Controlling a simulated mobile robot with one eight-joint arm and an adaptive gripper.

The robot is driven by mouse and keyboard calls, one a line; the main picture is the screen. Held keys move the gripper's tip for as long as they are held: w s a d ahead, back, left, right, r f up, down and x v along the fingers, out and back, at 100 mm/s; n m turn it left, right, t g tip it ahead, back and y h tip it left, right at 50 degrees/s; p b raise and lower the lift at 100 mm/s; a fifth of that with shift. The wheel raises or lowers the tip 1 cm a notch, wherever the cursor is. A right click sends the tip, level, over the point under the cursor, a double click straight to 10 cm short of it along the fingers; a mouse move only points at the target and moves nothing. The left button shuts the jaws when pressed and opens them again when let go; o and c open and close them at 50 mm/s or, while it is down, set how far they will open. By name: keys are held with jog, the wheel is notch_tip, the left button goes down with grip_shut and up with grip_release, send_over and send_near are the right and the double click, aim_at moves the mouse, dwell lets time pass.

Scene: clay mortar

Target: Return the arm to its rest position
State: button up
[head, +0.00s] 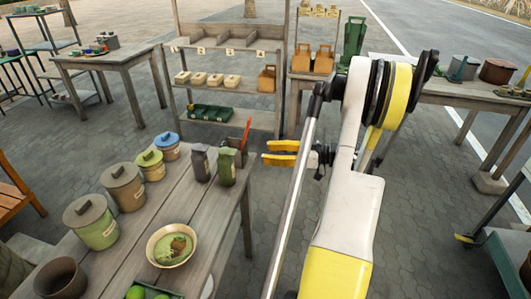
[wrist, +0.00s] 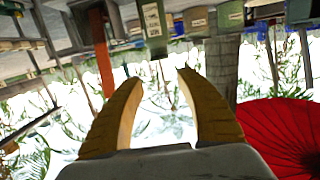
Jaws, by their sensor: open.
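My gripper (head: 281,153) is in the head view, right of the near wooden table and above the paving. Its yellow fingers point left. In the wrist view the two yellow fingers (wrist: 155,85) stand apart with nothing between them, so it is open and empty. My white and yellow arm reaches up from the bottom of the head view and bends at the top. The gripper appears close to the right end of the near table (head: 215,215), with a gap from the bottles there.
The near table holds a bowl of green paste (head: 171,246), lidded canisters (head: 122,186), a dark green bottle (head: 227,167) and a grey bottle (head: 200,163). A shelf (head: 225,85) stands behind. A table (head: 455,92) is at right. Open paving lies around the arm.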

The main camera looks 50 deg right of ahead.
dwell(0.4)
jog(key=w+a+r+m+g, duration=0.1)
jog(key=w+a+r+g, duration=0.15)
jog(key=a, duration=0.45)
jog(key=w+a+r+m+g, duration=0.1)
jog(key=w+a+g, duration=0.1)
jog(key=w+a, duration=0.35)
jog(key=w+a+r+m+g, duration=0.1)
jog(key=w+a+g, duration=0.1)
jog(key=a, duration=0.6)
jog(key=s+a+r+g+h, duration=0.1)
jog(key=s+a+h, duration=0.2)
jog(key=s+a, duration=0.3)
jog(key=s+a+r+m+h, duration=0.1)
jog(key=s+a+h, duration=0.2)
jog(key=s+a, duration=0.4)
jog(key=a, duration=0.7)
jog(key=shift+s+a+r+m+g, duration=0.15)
jog(key=shift+s+a+m+g, duration=0.15)
jog(key=shift+a+g, duration=0.1)
